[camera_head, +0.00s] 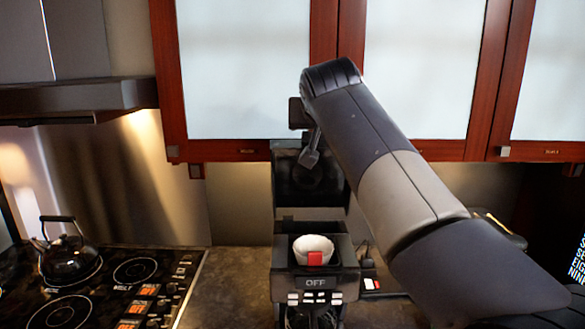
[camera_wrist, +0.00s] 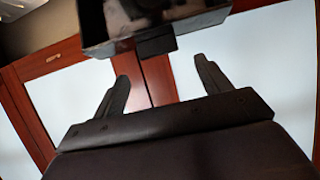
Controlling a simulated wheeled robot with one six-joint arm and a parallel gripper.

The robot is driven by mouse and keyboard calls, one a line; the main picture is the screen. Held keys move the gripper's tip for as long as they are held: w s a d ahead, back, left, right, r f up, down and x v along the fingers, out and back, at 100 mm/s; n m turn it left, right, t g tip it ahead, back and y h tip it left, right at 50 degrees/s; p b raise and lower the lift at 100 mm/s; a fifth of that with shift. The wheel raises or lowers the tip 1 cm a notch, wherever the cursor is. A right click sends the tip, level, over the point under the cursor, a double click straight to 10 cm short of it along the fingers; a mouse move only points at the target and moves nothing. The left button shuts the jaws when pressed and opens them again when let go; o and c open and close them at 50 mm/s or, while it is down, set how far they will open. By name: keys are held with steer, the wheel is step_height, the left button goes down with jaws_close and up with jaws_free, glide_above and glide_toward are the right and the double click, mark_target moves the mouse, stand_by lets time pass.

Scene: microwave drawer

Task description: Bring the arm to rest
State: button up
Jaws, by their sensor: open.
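My arm (camera_head: 400,185) reaches in from the lower right and bends down at its top, in front of the wall cabinets. My gripper (camera_head: 310,155) hangs at the arm's end, at the upper part of the coffee machine (camera_head: 345,275) in the picture. In the wrist view, my gripper (camera_wrist: 162,68) shows two dark fingers spread apart with nothing between them. A dark boxy part (camera_wrist: 150,28) fills the top of that view, beyond the fingertips; I cannot tell if it is part of the machine.
A black kettle (camera_head: 68,255) stands on the stove (camera_head: 110,290) at left. Wooden cabinets (camera_head: 245,70) with pale panels hang behind. Bare counter (camera_head: 235,285) lies left of the machine.

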steer(key=p+x, duration=0.1)
steer(key=x, duration=0.3)
steer(key=shift+w, duration=0.2)
steer(key=shift+s+f, duration=0.1)
steer(key=shift+f, duration=0.1)
steer(key=shift+s, duration=0.2)
